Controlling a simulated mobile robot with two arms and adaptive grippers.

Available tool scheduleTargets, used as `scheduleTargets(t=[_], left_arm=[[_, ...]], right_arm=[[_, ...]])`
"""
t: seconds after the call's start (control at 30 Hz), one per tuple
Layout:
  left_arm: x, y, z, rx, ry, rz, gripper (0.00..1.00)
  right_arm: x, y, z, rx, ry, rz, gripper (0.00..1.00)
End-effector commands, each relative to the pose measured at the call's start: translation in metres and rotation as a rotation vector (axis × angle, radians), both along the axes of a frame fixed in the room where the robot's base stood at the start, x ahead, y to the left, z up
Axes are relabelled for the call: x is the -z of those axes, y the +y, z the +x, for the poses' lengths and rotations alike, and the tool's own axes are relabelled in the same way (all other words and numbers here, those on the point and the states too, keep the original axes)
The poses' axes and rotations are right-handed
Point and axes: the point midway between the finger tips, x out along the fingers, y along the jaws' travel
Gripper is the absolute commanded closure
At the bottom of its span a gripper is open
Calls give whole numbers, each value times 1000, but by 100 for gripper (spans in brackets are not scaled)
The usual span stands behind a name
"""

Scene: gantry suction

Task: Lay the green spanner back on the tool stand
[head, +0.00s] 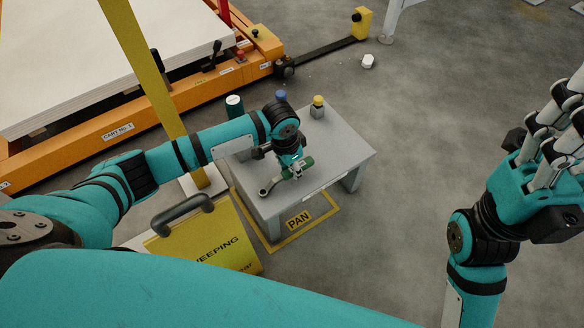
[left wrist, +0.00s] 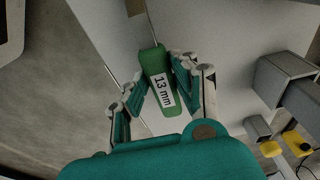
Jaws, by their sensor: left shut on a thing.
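The green spanner (head: 306,163) has a green handle and a grey ring end at its left. In the left wrist view its handle (left wrist: 158,82) shows a white "13 mm" label. My left gripper (head: 294,170) is shut on the handle, with fingers on both sides of it. The spanner is over the front part of the grey tool stand (head: 340,148); I cannot tell whether it touches the top. My right gripper (head: 556,125) is at the right edge, away from the stand, its fingers spread and pointing up, partly cut off.
A dark green cylinder (head: 235,106), a blue-topped piece (head: 281,97) and a yellow-topped grey piece (head: 318,108) stand along the stand's back. A yellow sign (head: 215,245) and a yellow post (head: 150,75) are at left. An orange cart (head: 150,125) is behind.

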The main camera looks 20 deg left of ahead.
Motion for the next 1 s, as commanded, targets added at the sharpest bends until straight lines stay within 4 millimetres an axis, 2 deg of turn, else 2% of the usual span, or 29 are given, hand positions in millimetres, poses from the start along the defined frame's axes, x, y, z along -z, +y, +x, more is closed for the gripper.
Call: scheduleTargets(t=[0.17, 0.2, 0.37, 0.67, 0.77, 1.0], left_arm=[[2, 0, 0, -1, 0, 0, 100], [2, 0, 0, -1, 0, 0, 69], [2, 0, 0, 0, 0, 0, 50], [0, 0, 0, 1, -1, 0, 50], [-12, 1, 0, 0, -1, 0, 50], [-64, 5, -5, 1, -2, 0, 50]], right_arm=[[0, 0, 0, -1, 2, -1, 60], [1, 0, 0, -1, 3, 0, 60], [1, 0, 0, -1, 3, -1, 60], [2, 0, 0, -1, 3, -1, 60], [-5, 0, 0, -1, 4, -1, 60], [9, -3, -2, -6, 108, 6, 60]])
